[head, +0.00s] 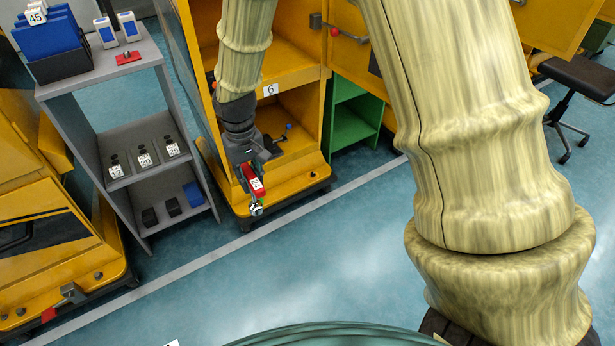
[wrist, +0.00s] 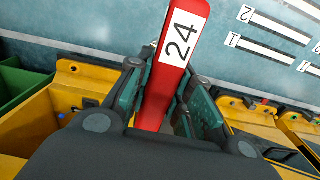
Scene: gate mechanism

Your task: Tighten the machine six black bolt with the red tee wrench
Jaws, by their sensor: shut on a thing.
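My gripper (head: 246,165) is shut on a red tool marked 24 (head: 253,183). The tool slants down from the jaws and has a shiny metal end at its lower tip. In the wrist view the red handle (wrist: 172,75) stands between the two dark green fingers. Machine six (head: 298,168) is the yellow cabinet with the "6" label, and my gripper hangs in front of its open lower compartment. A small dark part (head: 275,138) lies inside, close to a blue-tipped piece (head: 288,127). I cannot tell which part is the black bolt.
A grey shelf unit (head: 132,130) stands left of machine six, with blue bins (head: 48,37), a small red block (head: 128,57) and several labelled black items. A green shelf (head: 352,125) stands to the right. The blue floor in front is clear. A black stool (head: 577,78) is far right.

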